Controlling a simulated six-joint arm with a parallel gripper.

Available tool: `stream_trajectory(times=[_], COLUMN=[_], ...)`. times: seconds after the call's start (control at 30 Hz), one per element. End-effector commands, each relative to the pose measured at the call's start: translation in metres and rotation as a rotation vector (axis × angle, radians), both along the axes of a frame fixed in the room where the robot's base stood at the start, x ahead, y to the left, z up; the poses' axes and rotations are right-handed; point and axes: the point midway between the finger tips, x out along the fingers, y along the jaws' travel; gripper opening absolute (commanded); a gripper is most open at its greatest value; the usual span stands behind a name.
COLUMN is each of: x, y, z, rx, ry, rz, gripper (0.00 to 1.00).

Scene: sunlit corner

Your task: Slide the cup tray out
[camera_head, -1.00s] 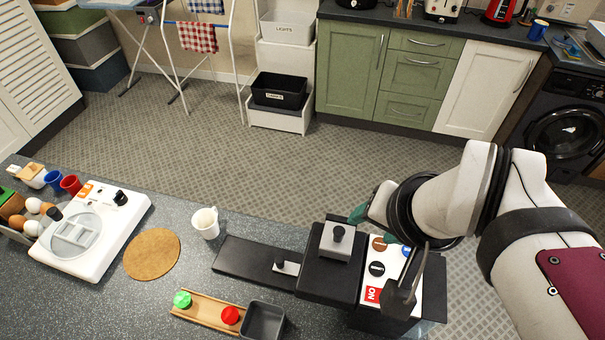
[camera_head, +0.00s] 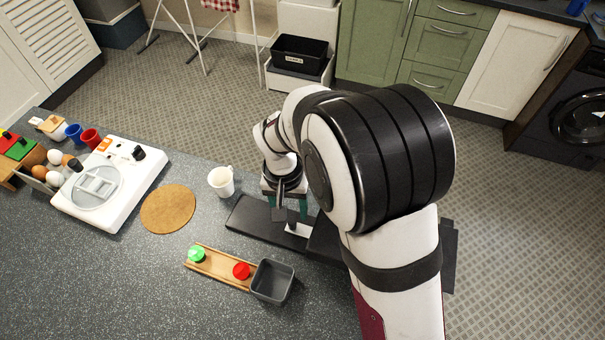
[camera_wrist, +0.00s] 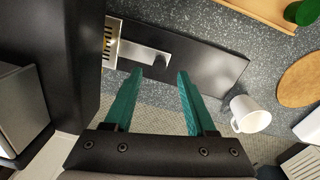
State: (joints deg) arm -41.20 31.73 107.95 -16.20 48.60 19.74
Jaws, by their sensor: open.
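The cup tray (camera_head: 298,229) is a small pale metal piece on a long black base slab (camera_head: 245,220) beside the machine. In the wrist view, the tray (camera_wrist: 145,55) has a slotted plate at the dark machine body (camera_wrist: 78,60) and a bar reaching out along the slab (camera_wrist: 210,65). My gripper (camera_head: 291,211) is above the slab close to the tray. In the wrist view, the teal fingers of my gripper (camera_wrist: 161,73) are open and empty, their tips just short of the bar. My arm hides most of the machine in the head view.
A white mug (camera_head: 222,182) stands close to the slab's left end. A cork mat (camera_head: 168,208), a wooden rack (camera_head: 218,268) with green and red knobs, and a grey bin (camera_head: 272,281) lie nearby. A white appliance (camera_head: 110,185) stands further left.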

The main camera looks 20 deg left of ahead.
Motion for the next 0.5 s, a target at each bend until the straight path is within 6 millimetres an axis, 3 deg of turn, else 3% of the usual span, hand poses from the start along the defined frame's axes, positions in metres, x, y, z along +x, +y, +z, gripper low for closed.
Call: stream_trajectory(times=[0.1, 0.2, 0.5], x=[0.000, 0.000, 0.000], y=[-0.001, -0.002, -0.002], z=[-0.024, -0.035, -0.041], rx=[0.000, 0.000, 0.001], ry=[0.002, 0.001, -0.001], rz=[0.000, -0.001, -0.001], gripper=[0.56, 0.56, 0.56])
